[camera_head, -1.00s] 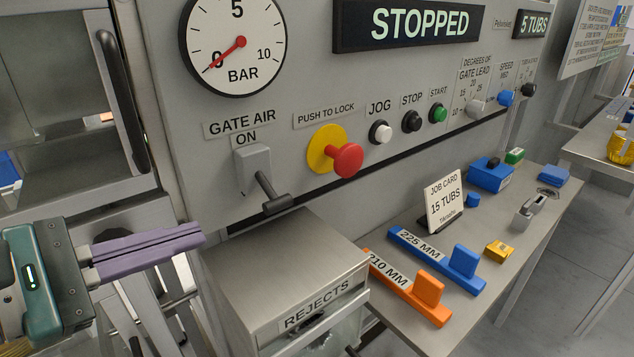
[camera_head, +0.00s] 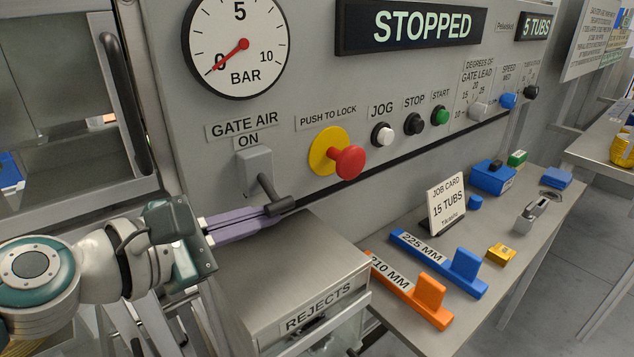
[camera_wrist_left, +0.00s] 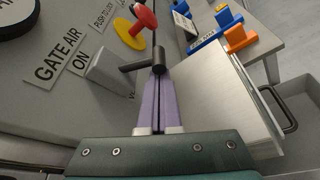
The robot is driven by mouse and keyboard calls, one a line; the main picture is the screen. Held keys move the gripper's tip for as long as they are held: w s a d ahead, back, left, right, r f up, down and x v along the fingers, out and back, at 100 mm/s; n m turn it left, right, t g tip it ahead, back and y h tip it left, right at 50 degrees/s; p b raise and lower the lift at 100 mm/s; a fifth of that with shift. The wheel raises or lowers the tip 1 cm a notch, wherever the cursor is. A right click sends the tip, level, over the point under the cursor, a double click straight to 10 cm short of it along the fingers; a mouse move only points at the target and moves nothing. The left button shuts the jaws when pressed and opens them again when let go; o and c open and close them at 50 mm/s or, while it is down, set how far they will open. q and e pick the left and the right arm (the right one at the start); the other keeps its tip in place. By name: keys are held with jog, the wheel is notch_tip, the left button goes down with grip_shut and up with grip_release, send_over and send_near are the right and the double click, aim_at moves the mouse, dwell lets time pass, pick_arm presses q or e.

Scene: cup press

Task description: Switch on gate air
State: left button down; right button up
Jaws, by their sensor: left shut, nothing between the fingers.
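The gate air lever (camera_head: 273,194) is a dark grey handle on a light grey box (camera_head: 256,166), under the label "GATE AIR ON" (camera_head: 242,131). The handle slants down and outward from the box. My left gripper (camera_head: 266,212) has purple fingers, shut and empty, with the tips at the lever's dark end grip. In the left wrist view the closed fingertips (camera_wrist_left: 159,80) are right at the lever's end (camera_wrist_left: 159,62); I cannot tell whether they touch. The pressure gauge (camera_head: 237,48) has its red needle at 0 bar. My right gripper is not in view.
The metal REJECTS box (camera_head: 290,262) stands just below the lever. A red push-to-lock button (camera_head: 349,162) on a yellow disc is to its right. Jog, stop and start buttons follow along the panel. The display (camera_head: 421,26) reads STOPPED. Orange (camera_head: 410,290) and blue (camera_head: 436,262) gauges lie on the bench.

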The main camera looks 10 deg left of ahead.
aim_at(287, 198)
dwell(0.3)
pick_arm(q)
jog(key=shift+s+d+r+n+p, duration=0.15)
jog(key=shift+r+n+p, duration=0.35)
jog(key=shift+p, duration=0.45)
jog(key=n+p, duration=0.1)
jog(key=r+g+p, duration=0.1)
jog(key=p, duration=0.1)
jog(key=r+n+h+p, duration=0.1)
jog(key=p, duration=0.1)
jog(key=shift+s+d+r+n, duration=0.1)
jog(key=shift+s+d+n, duration=0.2)
jog(key=shift+d, duration=0.1)
jog(key=shift+r+p, duration=0.35)
jog(key=shift+p, duration=0.1)
jog(key=shift+r, duration=0.1)
jog(key=shift+r, duration=0.1)
